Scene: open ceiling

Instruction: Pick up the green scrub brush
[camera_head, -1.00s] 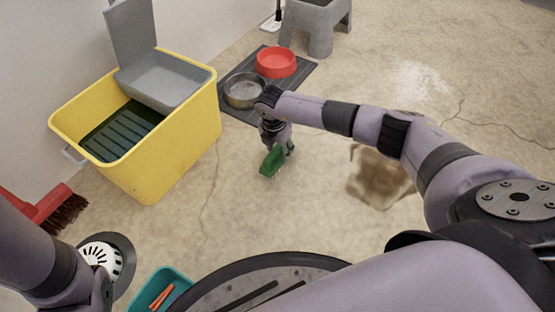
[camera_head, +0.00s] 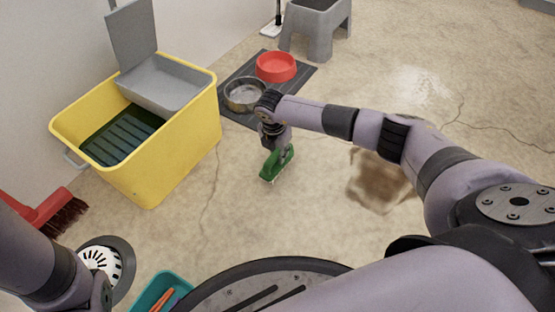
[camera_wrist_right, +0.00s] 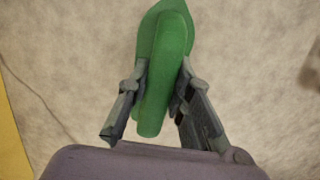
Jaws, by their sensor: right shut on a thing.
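The green scrub brush (camera_head: 276,164) is in my right gripper (camera_head: 277,150), over the concrete floor to the right of the yellow bucket. In the right wrist view the brush's green handle (camera_wrist_right: 164,75) lies between the two fingers of the right gripper (camera_wrist_right: 162,88), which are closed against its sides. I cannot tell whether the brush touches the floor. Of my left arm only a link shows at the lower left; its gripper is out of view.
A yellow mop bucket (camera_head: 170,160) with a grey wringer stands at the left. A red bowl (camera_head: 276,66) and a metal bowl (camera_head: 244,93) sit on a dark mat (camera_head: 301,84) behind. A red broom (camera_head: 52,213) and a teal bin (camera_head: 147,291) are nearer.

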